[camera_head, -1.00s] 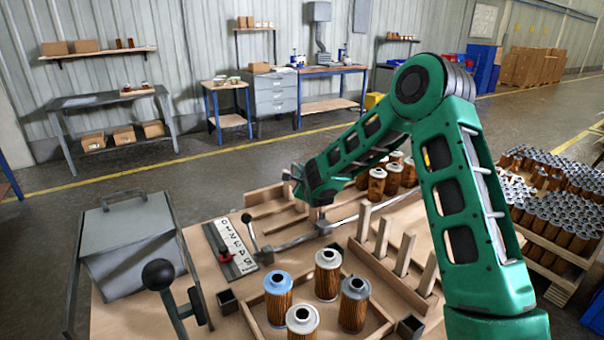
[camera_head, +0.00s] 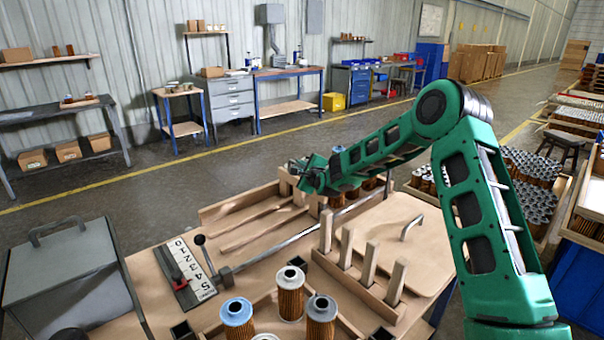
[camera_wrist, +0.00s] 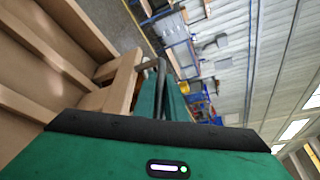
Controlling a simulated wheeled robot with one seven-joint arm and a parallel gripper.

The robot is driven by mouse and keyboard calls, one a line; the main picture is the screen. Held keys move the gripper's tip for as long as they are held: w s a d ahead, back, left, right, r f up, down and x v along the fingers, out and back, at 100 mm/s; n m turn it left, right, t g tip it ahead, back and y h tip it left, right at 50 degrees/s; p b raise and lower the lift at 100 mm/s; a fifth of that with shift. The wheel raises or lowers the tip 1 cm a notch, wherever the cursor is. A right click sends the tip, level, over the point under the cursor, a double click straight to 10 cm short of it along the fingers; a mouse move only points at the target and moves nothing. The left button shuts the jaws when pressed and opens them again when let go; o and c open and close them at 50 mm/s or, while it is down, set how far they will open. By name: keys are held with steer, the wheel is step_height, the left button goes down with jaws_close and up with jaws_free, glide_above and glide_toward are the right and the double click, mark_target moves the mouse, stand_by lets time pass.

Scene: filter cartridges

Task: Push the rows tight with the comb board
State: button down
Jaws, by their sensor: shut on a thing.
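My gripper (camera_head: 303,177) is shut on a pale wooden comb board (camera_head: 287,183), whose upright teeth stand down in the laned wooden tray (camera_head: 238,203). In the wrist view the comb board (camera_wrist: 122,82) shows at the jaw, beside the lanes. Long dividers (camera_head: 262,226) split the tray into rows. The lanes to the left of the comb are empty. Brown filter cartridges (camera_head: 337,201) with pale tops stand to its right, partly hidden behind my arm. I cannot tell whether the comb touches them.
A metal rod (camera_head: 285,241) runs along the tray's near side. In front stand a peg rack (camera_head: 360,272), a numbered strip with a red slider (camera_head: 192,272), and several loose cartridges, one blue-topped (camera_head: 237,318). A grey lidded box (camera_head: 60,275) is at left.

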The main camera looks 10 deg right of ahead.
steer(key=w+d, duration=0.1)
steer(key=d, duration=0.2)
steer(key=w+d, duration=0.2)
steer(key=d, duration=0.1)
steer(key=w+d, duration=0.2)
steer(key=d, duration=0.1)
steer(key=shift+w+d+f, duration=0.1)
steer(key=shift+d+f, duration=0.15)
steer(key=shift+d, duration=0.05)
steer(key=c, duration=1.8)
jaws_free()
steer(key=shift+a+r, duration=0.15)
steer(key=shift+a, duration=0.05)
steer(key=v, duration=1)
steer(key=shift+s+d, duration=0.1)
steer(key=shift+s, duration=0.25)
